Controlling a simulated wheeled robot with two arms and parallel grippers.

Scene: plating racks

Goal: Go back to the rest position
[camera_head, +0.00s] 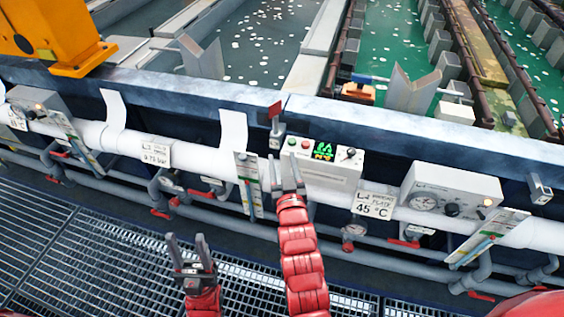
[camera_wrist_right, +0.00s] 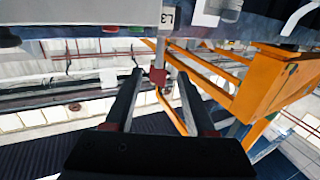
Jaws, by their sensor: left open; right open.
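My right gripper (camera_head: 284,163) is open in front of a white control box (camera_head: 322,176) with red and green buttons and a small green display. A red-topped lever (camera_head: 275,112) stands on a grey post beside the box, above my right fingertips. In the right wrist view, the red piece of a grey post (camera_wrist_right: 158,76) shows between the two open dark fingers; whether it lies within their reach I cannot tell. Nothing is held there. My left gripper (camera_head: 188,248) is open and empty, lower left, above the grating floor.
A white pipe (camera_head: 110,137) with gauges and red valve handles runs along the tank wall. A grey gauge box (camera_head: 450,197) is at right. Green tanks (camera_head: 397,50) lie behind the dark rim. An orange machine (camera_head: 55,38) stands upper left. The grating (camera_head: 100,260) at lower left is clear.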

